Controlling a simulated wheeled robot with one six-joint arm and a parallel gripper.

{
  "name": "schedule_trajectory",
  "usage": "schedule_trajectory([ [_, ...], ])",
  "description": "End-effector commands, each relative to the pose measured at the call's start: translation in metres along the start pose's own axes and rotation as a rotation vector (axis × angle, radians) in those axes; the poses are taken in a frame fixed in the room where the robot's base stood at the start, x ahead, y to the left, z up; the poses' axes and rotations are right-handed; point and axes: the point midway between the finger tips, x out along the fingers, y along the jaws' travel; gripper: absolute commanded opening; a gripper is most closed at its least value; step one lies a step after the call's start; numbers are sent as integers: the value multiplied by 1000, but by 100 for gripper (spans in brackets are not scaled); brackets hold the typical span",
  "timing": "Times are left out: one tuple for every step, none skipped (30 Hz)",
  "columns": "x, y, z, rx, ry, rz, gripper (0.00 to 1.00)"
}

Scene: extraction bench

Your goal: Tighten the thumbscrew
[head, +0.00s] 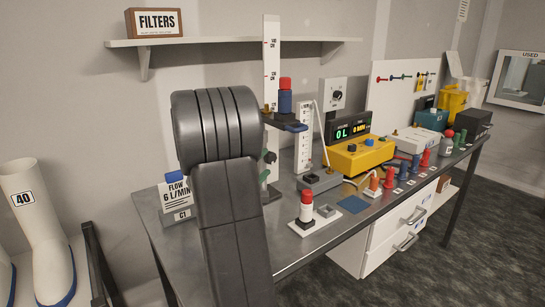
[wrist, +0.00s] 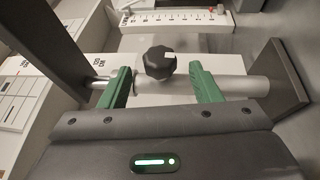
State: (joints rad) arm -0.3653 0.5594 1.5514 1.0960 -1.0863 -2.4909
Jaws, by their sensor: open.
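The thumbscrew is a black lobed knob (wrist: 159,61) with a small white mark on its edge, seen in the wrist view in front of a silver rod (wrist: 235,86). My gripper (wrist: 161,78) is open. Its two green fingers stand on either side of the knob, with a visible gap on each side. I cannot tell how deep the knob sits between them. In the head view my arm hides most of the gripper.
A white ruler (head: 304,138) stands close to the right of the stand. A yellow meter (head: 360,157), a red-and-white bottle (head: 306,207) and several small coloured bottles crowd the bench. A flow card (head: 175,197) stands left of my arm. The bench's front edge is fairly clear.

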Motion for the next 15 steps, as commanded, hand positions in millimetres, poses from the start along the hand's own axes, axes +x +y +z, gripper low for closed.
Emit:
schedule_trajectory([
  [12,0,1,0,-4,0,57],
  [18,-1,1,0,-4,-1,57],
  [26,0,1,1,-3,0,57],
  [31,0,1,1,-3,0,57],
  [36,0,1,1,-3,0,57],
  [42,0,1,1,-2,0,57],
  [46,0,0,1,-2,0,57],
  [49,0,0,1,-1,0,57],
  [53,0,0,2,-1,0,57],
  [56,0,0,1,-1,0,57],
  [58,0,0,1,-1,-1,57],
  [60,0,0,1,0,0,57],
  [61,0,0,1,0,0,57],
  [62,0,0,1,0,0,57],
  [63,0,0,1,0,0,57],
])
